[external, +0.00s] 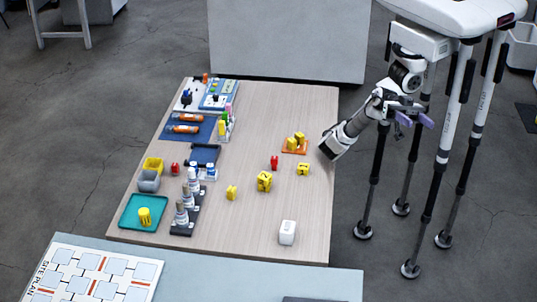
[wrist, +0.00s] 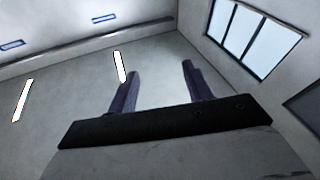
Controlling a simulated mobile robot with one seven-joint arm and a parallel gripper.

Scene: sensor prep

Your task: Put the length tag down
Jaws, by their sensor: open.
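My gripper (external: 415,119) is at the right in the external view, beyond the table's right edge and apart from everything on the table. In the wrist view my gripper (wrist: 159,67) shows two dark purple fingers spread apart, with nothing between them. That view faces the ceiling lights and windows, with no table in it. I cannot tell which thing is the length tag; labels are too small to read. Small yellow pieces stand on the table: a yellow block (external: 264,181), a yellow piece (external: 231,192), and a yellow cylinder (external: 145,216) on a teal tray (external: 130,224).
The wooden table (external: 262,225) has free room at its front and right. An orange tray (external: 288,151) holds yellow pieces. A white block (external: 287,232) stands near the front right. Bottles (external: 182,216) in dark racks, bins (external: 149,181) and blue mats (external: 205,130) fill the left side.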

